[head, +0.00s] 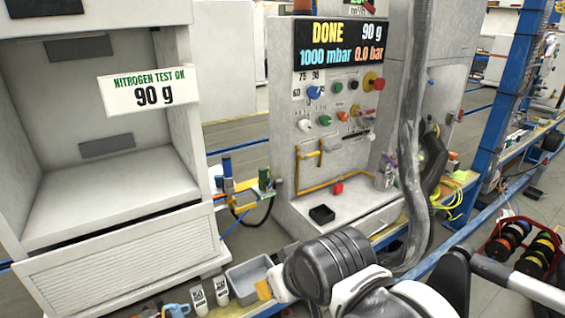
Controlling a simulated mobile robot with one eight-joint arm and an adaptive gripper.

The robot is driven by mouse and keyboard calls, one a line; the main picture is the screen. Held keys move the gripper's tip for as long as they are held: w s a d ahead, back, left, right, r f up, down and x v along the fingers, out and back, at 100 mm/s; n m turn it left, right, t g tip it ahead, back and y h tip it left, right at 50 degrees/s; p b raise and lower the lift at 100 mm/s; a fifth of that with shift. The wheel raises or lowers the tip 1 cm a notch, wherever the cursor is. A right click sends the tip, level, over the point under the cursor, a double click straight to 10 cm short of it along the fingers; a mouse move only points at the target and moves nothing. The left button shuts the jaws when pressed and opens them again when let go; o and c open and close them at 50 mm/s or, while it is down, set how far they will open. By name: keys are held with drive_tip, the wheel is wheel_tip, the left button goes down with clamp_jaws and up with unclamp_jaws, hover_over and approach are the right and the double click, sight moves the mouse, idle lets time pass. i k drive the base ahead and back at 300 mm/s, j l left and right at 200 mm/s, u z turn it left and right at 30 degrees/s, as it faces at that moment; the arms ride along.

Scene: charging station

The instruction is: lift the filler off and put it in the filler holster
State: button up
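I cannot identify the filler with certainty. A blue-and-black upright fitting (228,178) on a yellow bracket stands between the cabinet and the control panel, with a dark hose looping below it. A dark green fitting (264,178) stands at the bracket's right end. No part is clearly recognisable as the filler holster; a small open black box (321,214) sits on the panel's ledge. My arm, with a large black joint, crosses the lower middle. My gripper's fingers cannot be made out, so what they hold is hidden.
The display (340,45) reads DONE, 90 g, 1000 mbar and 0.0 bar. A sign (148,91) on the open, empty cabinet reads NITROGEN TEST OK, 90 g. A grey bin (250,278) stands beside my arm. A thick grey hose (411,150) hangs at right, near a blue post (497,115).

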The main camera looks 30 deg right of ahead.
sight(230, 188)
drive_tip(key=i+u, duration=0.3)
drive_tip(key=i, duration=0.4)
drive_tip(key=i+l+u, duration=0.15)
drive_tip(key=i+u, duration=0.15)
drive_tip(key=i, duration=0.35)
